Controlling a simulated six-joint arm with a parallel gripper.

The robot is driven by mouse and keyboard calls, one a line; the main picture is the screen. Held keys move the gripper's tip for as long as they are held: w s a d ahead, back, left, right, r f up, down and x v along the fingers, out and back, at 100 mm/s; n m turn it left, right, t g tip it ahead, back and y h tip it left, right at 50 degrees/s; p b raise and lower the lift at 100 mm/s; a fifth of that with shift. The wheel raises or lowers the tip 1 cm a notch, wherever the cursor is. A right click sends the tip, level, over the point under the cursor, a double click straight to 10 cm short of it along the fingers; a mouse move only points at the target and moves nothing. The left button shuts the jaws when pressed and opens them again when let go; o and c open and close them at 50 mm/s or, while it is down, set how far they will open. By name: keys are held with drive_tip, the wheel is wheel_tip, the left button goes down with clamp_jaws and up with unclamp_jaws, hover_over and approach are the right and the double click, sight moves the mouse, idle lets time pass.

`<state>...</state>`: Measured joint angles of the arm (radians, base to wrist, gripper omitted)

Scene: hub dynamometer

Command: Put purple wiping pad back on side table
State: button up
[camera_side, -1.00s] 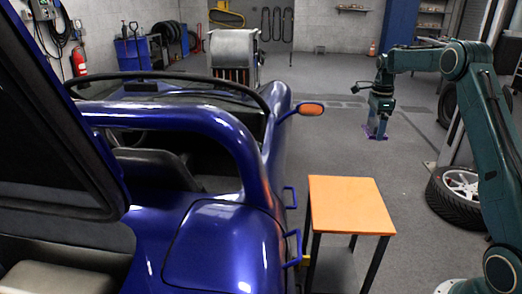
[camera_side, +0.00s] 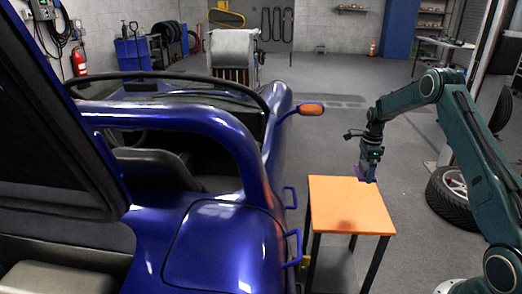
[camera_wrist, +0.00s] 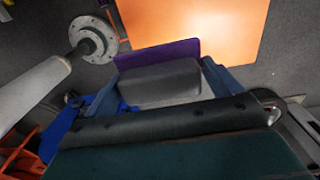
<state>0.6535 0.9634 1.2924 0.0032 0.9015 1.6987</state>
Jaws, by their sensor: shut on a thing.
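My gripper (camera_side: 369,174) is shut on the purple wiping pad (camera_wrist: 160,54), whose purple edge shows beyond a grey block between the fingers in the wrist view. In the side view the pad (camera_side: 368,179) is a small purple patch under the gripper, mostly hidden. The side table (camera_side: 345,195) has a bare orange top and dark legs. The gripper is above the table's far right edge. In the wrist view the orange top (camera_wrist: 195,22) lies just beyond the pad. I cannot tell the exact gap between pad and tabletop.
A blue open car (camera_side: 215,235) stands left of the table, its side close to the table's left edge. A wheel (camera_side: 452,195) lies on the floor at the right. The grey floor (camera_side: 330,130) behind the table is clear.

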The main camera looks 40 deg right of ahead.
sight(355, 215)
wheel_tip(355, 215, down, 19)
drive_tip(key=shift+f, duration=0.2)
idle(0.8)
drive_tip(key=shift+f, duration=0.1)
drive_tip(key=o, duration=0.7)
wheel_tip(355, 215, up, 12)
drive_tip(key=shift+r, duration=0.1)
idle(0.5)
idle(0.5)
